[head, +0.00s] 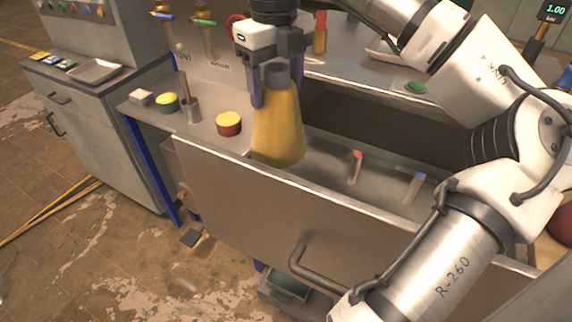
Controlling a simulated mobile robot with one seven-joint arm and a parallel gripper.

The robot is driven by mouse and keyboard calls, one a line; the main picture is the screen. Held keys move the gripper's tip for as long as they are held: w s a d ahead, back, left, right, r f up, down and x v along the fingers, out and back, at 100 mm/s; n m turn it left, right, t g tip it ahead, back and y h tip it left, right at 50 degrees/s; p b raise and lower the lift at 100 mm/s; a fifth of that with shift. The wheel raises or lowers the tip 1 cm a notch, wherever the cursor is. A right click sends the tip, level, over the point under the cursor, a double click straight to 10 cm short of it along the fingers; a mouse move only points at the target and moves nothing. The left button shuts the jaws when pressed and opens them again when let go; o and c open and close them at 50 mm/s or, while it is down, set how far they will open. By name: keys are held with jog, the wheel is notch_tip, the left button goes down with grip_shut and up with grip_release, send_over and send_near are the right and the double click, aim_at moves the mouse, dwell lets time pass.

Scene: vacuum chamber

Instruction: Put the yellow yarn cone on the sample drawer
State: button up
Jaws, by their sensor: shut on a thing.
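The yellow yarn cone (278,128) has a dark grey top and a wide yellow base. My gripper (277,84) is shut on its upper part, with one finger on each side, and holds it upright. The cone is in front of or over the sample drawer (265,200), an open metal drawer with a bar handle. Whether the cone's base touches the drawer floor cannot be told from this one view. Small items with red and blue tops stand inside the drawer to the right of the cone.
A red and yellow round pot (228,123), a green and yellow one (167,102) and a metal cup (191,110) stand on the bench left of the cone. A grey cabinet (100,130) with a tray (95,72) is at the left. My arm covers the drawer's right end.

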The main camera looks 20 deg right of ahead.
aim_at(276, 113)
notch_tip(276, 113, down, 18)
jog(key=p, duration=0.4)
jog(key=shift+r, duration=0.1)
jog(key=o, duration=1.7)
jog(key=shift+c, duration=0.2)
notch_tip(276, 113, up, 12)
jog(key=b, duration=0.4)
